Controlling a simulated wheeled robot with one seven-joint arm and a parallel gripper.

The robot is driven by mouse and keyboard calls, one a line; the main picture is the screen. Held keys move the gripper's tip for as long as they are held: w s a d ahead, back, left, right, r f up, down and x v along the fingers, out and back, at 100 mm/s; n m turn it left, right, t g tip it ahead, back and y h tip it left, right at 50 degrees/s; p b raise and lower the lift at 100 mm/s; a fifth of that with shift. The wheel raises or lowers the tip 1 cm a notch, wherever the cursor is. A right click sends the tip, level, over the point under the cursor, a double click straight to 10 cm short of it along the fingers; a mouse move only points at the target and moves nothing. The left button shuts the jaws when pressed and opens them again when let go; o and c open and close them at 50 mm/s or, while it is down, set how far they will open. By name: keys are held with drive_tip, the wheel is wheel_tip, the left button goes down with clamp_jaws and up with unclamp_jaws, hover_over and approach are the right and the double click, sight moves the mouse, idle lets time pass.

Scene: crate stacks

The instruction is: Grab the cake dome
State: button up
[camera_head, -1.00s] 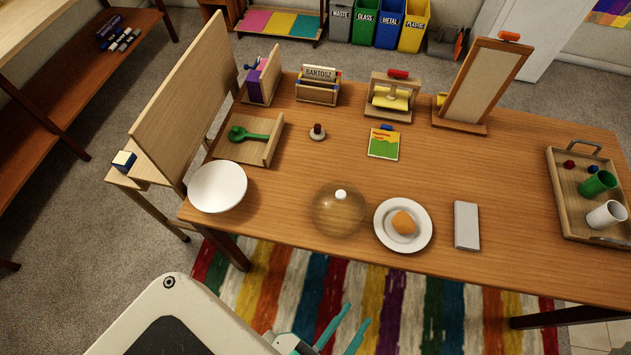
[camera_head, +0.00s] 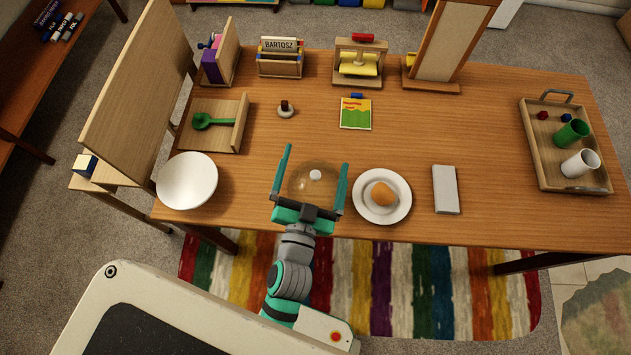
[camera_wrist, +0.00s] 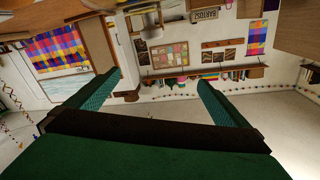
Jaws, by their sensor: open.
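The cake dome (camera_head: 325,187) is a clear dome with a white knob on top, standing on the wooden table near its front edge. In the head view my gripper (camera_head: 317,170) is open, with its two teal fingers to the left and right of the dome in the picture. Whether the fingers are above the dome or level with it is unclear, and I see no contact.
A white plate (camera_head: 362,207) with a bread roll (camera_head: 382,194) stands close right of the dome. A white bowl (camera_head: 187,181) is at the left. A pale folded cloth (camera_head: 445,189) lies further right, and a tray (camera_head: 537,150) with cups is at the far right.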

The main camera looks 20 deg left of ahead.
drive_tip(key=w+a+r+n+g+y, duration=0.1)
drive_tip(key=w+a+r+n+y, duration=0.35)
drive_tip(key=a+r, duration=0.35)
drive_tip(key=w+a+r+n+g+y, duration=0.1)
drive_tip(key=w+a+r+n+y, duration=0.45)
drive_tip(key=r, duration=0.55)
drive_tip(key=s+a+r+n+g+y, duration=0.2)
drive_tip(key=s+a+n+g, duration=0.1)
drive_tip(key=a+n+g, duration=0.35)
drive_tip(key=s+a+r+n+g+y, duration=0.3)
drive_tip(key=s+a+n+g, duration=0.15)
drive_tip(key=a+n, duration=0.2)
drive_tip(key=n+g+h, duration=0.5)
drive_tip(key=n+h, duration=0.4)
drive_tip(key=h, duration=0.9)
hover_over(315, 174)
wheel_tip(315, 174, down, 21)
drive_tip(key=shift+r, duration=0.15)
drive_tip(key=shift+f, duration=5.2)
